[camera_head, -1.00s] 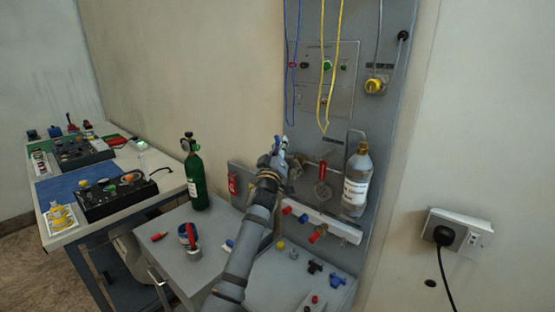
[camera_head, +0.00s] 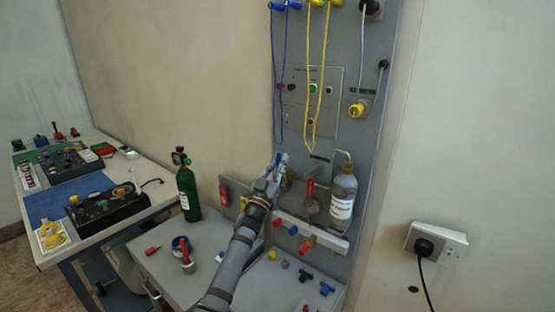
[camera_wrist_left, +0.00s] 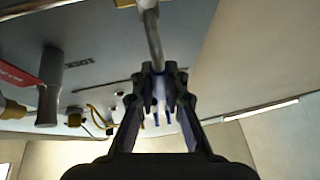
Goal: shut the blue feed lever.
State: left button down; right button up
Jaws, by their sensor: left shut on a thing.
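My left gripper (camera_head: 281,162) reaches the grey wall panel, left of the red lever (camera_head: 310,188) and the clear bottle. Its fingers, also in the left wrist view (camera_wrist_left: 159,75), are shut on a narrow bluish piece (camera_wrist_left: 159,90) that appears to be the blue feed lever. A grey pipe (camera_wrist_left: 153,35) runs down to the fingertips there. The fingers and wrist hide most of the lever, so its exact angle cannot be told. My right gripper is not in view.
The labelled bottle (camera_head: 342,195) hangs right of the gripper. Blue cords (camera_head: 278,85) and yellow cords (camera_head: 315,100) hang above. A white manifold (camera_head: 320,238) with red knobs lies below. A green cylinder (camera_head: 188,190) stands on the grey cabinet (camera_head: 210,258).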

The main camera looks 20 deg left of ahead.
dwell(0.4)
pick_arm(q)
jog(key=c, duration=1.3)
grip_release()
jog(key=shift+c, duration=0.2)
jog(key=v, duration=1.2)
